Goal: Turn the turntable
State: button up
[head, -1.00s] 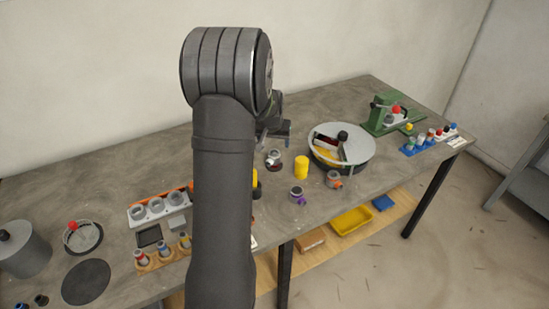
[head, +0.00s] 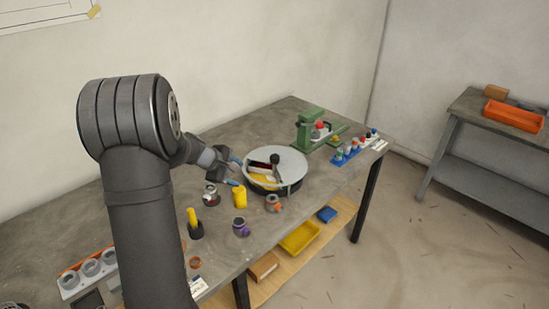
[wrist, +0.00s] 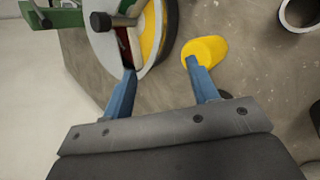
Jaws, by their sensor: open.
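The turntable (head: 297,160) is a round grey disc with an open sector showing dark red and yellow sections, and a black knob (head: 276,159) stands on it. In the wrist view the turntable (wrist: 103,48) is at upper left, with its black knob (wrist: 101,21) on a bar. My gripper (head: 236,171) is open and empty at the turntable's left side. In the wrist view, the left fingertip of my gripper (wrist: 160,66) overlaps the turntable's edge; I cannot tell if it touches. The right fingertip overlaps a yellow cylinder (wrist: 207,49).
The yellow cylinder (head: 239,197) stands close to the turntable. A grey-and-red part (head: 211,195), a purple-marked part (head: 241,227) and an orange-marked part (head: 273,203) stand nearby. A green fixture (head: 309,130) and a blue rack (head: 346,155) are beyond the turntable.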

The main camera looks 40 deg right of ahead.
aim_at(274, 157)
jog(key=shift+s+d+n+h, duration=0.15)
jog(key=shift+d+n+h, duration=0.1)
jog(key=shift+n, duration=0.35)
jog(key=shift+s+d+n+h, duration=0.1)
jog(key=shift+n+h, duration=0.15)
jog(key=shift+n, duration=0.35)
jog(key=d+f+n+h, duration=0.1)
jog(key=d+n, duration=0.2)
jog(key=d, duration=0.3)
jog(key=d+f+n+h, duration=0.1)
jog(key=d+n+h, duration=0.1)
jog(key=d, duration=0.4)
jog(key=d+f+n+h, duration=0.1)
jog(key=d+n, duration=0.3)
jog(key=d, duration=0.2)
jog(key=shift+w+f+n, duration=0.25)
jog(key=shift+w+n, duration=0.1)
jog(key=shift+n, duration=0.05)
grip_shut()
